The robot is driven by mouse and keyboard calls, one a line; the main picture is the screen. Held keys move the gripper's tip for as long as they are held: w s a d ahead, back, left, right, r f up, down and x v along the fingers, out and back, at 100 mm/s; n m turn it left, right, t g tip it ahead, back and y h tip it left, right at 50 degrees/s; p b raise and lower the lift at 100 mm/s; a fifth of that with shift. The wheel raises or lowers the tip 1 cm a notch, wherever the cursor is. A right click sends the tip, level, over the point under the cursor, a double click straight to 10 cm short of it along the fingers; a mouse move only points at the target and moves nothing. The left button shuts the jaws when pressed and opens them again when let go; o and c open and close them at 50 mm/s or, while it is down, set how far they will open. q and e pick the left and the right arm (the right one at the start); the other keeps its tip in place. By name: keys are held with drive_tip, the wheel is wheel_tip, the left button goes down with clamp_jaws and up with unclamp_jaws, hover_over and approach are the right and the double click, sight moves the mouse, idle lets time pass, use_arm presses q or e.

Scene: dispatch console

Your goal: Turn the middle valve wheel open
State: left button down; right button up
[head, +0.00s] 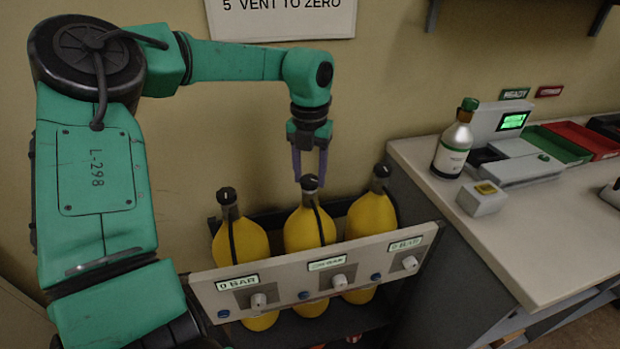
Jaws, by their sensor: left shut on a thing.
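Three yellow cylinders with dark necks and dark valve tops stand in a rack behind a light panel. The middle valve wheel (309,182) tops the middle cylinder (307,230). My left gripper (309,177) points down from above, its fingers on either side of this wheel and shut on it. The fingers partly cover the wheel, so how far it is turned cannot be told. The left valve wheel (227,196) and right valve wheel (382,171) are untouched by the gripper. My right gripper is not in view.
The front panel (208,289) has three knobs; its left and right labels read 0 BAR, the middle one is hard to read. A counter (500,240) at right holds a bottle (453,148), a small box (481,197), a device with a green screen and coloured trays.

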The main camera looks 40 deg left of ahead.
sight(309, 179)
use_arm(q)
drive_tip(key=n+b, duration=0.1)
drive_tip(key=n, duration=0.4)
drive_tip(key=shift+n+b, duration=0.3)
drive_tip(key=shift+b, duration=0.05)
drive_tip(key=n+b, duration=0.1)
drive_tip(key=n, duration=0.4)
drive_tip(key=shift+r, duration=0.1)
drive_tip(key=shift+c, duration=1.5)
unclamp_jaws()
wheel_tip(309, 179, up, 14)
drive_tip(key=p, duration=0.2)
drive_tip(key=shift+r, duration=0.25)
